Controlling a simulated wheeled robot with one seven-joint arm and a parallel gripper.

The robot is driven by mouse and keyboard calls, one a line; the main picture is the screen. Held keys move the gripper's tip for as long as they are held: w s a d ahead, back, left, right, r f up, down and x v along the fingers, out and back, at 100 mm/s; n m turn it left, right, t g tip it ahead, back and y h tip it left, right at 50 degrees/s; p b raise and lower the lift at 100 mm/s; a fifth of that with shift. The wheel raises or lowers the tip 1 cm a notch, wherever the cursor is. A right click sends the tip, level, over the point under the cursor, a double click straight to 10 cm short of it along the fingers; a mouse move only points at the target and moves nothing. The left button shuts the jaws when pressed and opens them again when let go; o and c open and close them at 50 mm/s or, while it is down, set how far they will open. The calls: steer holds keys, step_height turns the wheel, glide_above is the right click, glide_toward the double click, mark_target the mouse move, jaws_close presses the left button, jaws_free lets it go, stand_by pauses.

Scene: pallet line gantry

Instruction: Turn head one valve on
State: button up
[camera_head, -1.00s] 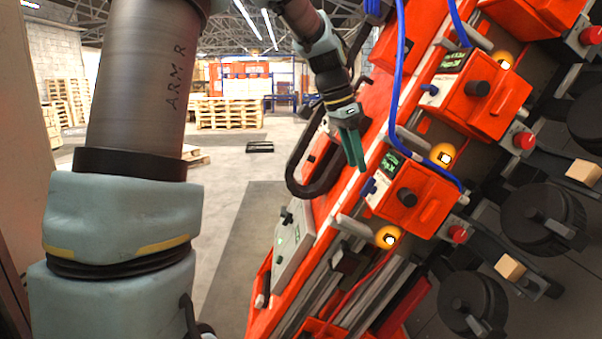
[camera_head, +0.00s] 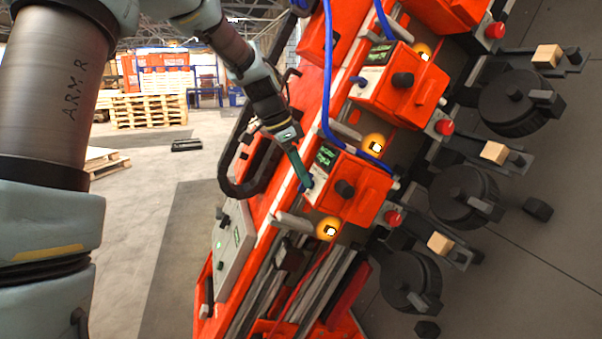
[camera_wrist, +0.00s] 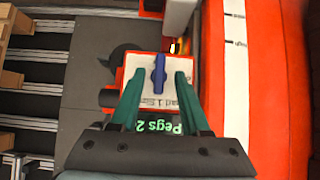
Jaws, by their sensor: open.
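The head one box (camera_head: 345,192) is the nearest of the orange boxes along the machine. Its white plate with partly readable "Head 1" lettering (camera_wrist: 150,97) shows in the wrist view. The valve is a small blue handle (camera_wrist: 159,74) on that plate, with its long side up and down in the picture. My gripper (camera_wrist: 159,86) is open, its green fingers on either side of the handle, with a visible gap on both sides. In the head view my gripper (camera_head: 304,180) reaches the box's left face and largely covers the valve. Contact cannot be told.
A small green-lettered "Pegs" display (camera_wrist: 158,126) lies under my fingers. Another orange head box (camera_head: 398,85) stands further up the line. A blue hose (camera_head: 327,80) runs down close to my gripper. An orange lamp (camera_head: 328,229) and a red button (camera_head: 393,218) are near head one.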

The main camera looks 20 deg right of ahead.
steer(key=shift+d+f, duration=0.1)
steer(key=shift+f, duration=0.1)
jaws_close()
stand_by(0.3)
